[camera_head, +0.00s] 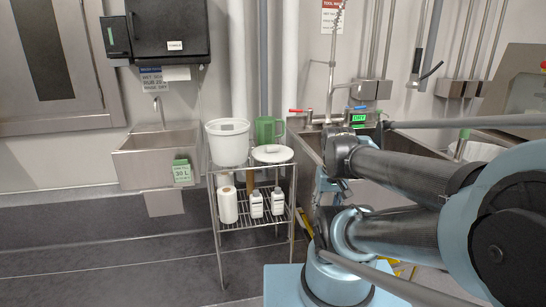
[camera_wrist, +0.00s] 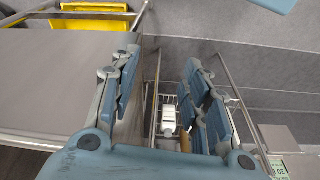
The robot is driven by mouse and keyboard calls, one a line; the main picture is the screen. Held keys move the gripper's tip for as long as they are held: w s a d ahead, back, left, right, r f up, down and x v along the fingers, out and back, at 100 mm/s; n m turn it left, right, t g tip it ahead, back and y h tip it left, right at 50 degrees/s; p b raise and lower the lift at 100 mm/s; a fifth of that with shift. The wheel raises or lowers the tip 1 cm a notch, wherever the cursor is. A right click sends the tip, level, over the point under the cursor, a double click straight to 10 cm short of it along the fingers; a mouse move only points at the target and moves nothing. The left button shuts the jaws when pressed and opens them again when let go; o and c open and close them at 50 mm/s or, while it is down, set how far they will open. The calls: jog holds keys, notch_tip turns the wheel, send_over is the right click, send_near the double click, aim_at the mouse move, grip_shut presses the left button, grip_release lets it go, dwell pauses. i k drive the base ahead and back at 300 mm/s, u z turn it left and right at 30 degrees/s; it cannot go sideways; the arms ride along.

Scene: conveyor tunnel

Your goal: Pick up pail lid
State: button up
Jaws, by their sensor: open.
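The pail lid (camera_head: 272,153) is a white round disc with a small raised part on top. It lies flat on the top shelf of a wire rack, right of a white pail (camera_head: 228,143) and in front of a green jug (camera_head: 267,131). My gripper (camera_wrist: 163,62) is open and empty, with its two blue-padded fingers well apart. In the head view, my arm ends right of the rack, apart from the lid. I cannot make out the lid in the wrist view.
The wire rack (camera_head: 219,232) holds a white roll (camera_head: 228,205) and two white bottles on its lower shelf. One bottle (camera_wrist: 169,117) shows between my fingers. A steel sink (camera_head: 306,152) stands right of the rack, a smaller sink (camera_head: 158,165) left. Yellow bins (camera_wrist: 92,12) show upper left.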

aim_at(271, 152)
jog(key=z, duration=1.8)
jog(key=k, duration=1.9)
jog(key=u, duration=0.5)
jog(key=i, duration=1)
